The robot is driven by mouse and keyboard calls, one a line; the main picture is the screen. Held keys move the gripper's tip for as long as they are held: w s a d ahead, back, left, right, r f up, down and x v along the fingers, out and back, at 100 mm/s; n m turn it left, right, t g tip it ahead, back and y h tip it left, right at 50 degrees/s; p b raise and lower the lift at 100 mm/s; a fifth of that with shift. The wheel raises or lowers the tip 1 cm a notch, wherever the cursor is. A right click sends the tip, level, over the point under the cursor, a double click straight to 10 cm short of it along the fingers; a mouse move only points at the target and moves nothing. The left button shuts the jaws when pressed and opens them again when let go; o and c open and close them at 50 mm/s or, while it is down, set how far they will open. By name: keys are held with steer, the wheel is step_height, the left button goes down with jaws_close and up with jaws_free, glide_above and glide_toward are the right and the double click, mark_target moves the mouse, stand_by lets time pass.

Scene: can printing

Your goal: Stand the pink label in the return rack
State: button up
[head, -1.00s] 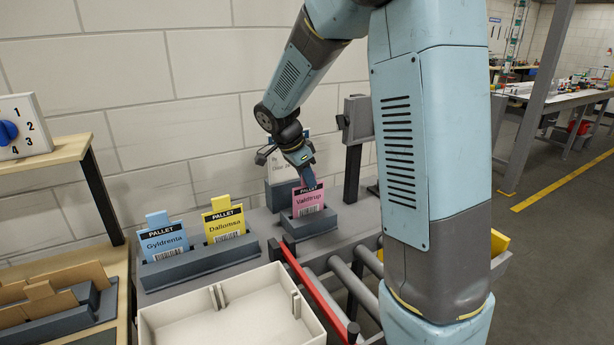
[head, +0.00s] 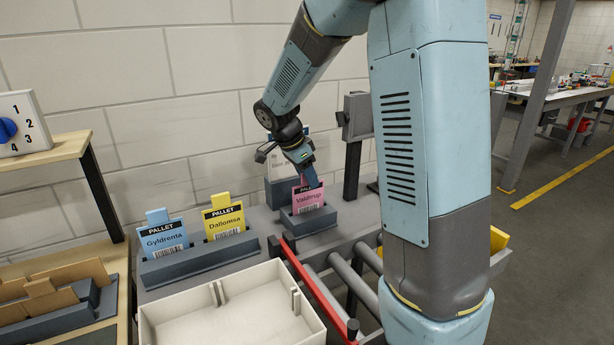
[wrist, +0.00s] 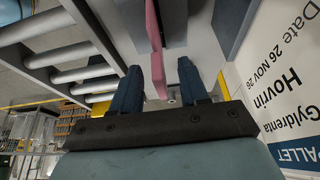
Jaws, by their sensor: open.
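The pink label (head: 307,197), marked Valdtrup, stands upright in a small grey holder (head: 310,224) near the wall. My gripper (head: 311,180) points down at its top edge and hides part of it. In the wrist view the pink label (wrist: 155,48) shows edge-on between the two dark blue fingers of my gripper (wrist: 159,68). The fingers are open, with a gap visible on each side of the label. A long grey rack (head: 200,262) to the left holds a blue label (head: 163,238) and a yellow label (head: 224,219) upright. I cannot tell which holder is the return rack.
A white printed card (head: 282,178) stands behind the small holder; its print shows large in the wrist view (wrist: 285,90). A cream tray (head: 235,318), a red bar (head: 312,290) and rollers (head: 348,278) lie in front. A grey post (head: 353,150) stands right of the holder.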

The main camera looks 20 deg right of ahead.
steer(key=w+v, duration=0.1)
steer(key=v, duration=1.2)
steer(key=shift+s+r, duration=0.35)
steer(key=shift+s, duration=0.15)
steer(key=s+d+n+t+y, duration=0.2)
steer(key=s+n, duration=0.6)
steer(key=s, duration=0.5)
steer(key=s+d+n+t+y, duration=0.2)
steer(key=s+n, duration=0.5)
steer(key=s, duration=0.7)
steer(key=shift+d+r+n+t+y, duration=0.2)
steer(key=shift+d+n+t+y, duration=0.15)
steer(key=shift+d, duration=0.25)
